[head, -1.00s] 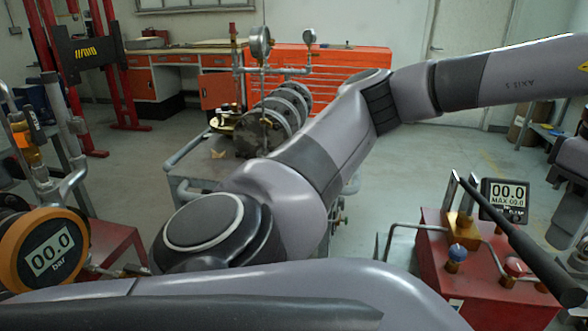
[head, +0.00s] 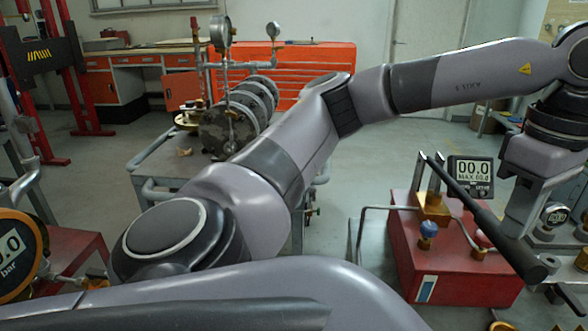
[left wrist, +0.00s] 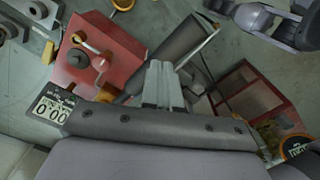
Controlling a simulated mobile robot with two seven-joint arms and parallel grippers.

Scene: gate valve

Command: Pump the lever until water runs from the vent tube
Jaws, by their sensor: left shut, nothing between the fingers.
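The red pump box (head: 455,265) stands at the right of the head view; it also shows in the left wrist view (left wrist: 125,45). Its black lever (head: 495,235) slants down toward the front right; in the left wrist view the lever (left wrist: 180,50) runs behind my fingers. My left gripper (head: 518,212) is just beyond the lever in the head view. In the left wrist view its fingers (left wrist: 163,80) are together and empty; contact with the lever cannot be told. The pump display (head: 471,178) reads 00.0. I cannot single out the vent tube, and no running water shows. My right gripper is out of view.
A cart (head: 165,165) with a flanged valve (head: 225,130) and gauges stands behind my arm. An orange-rimmed gauge (head: 18,255) is at the left edge. A grey pipe (head: 365,225) leaves the pump box. Open floor (head: 375,155) lies between cart and pump.

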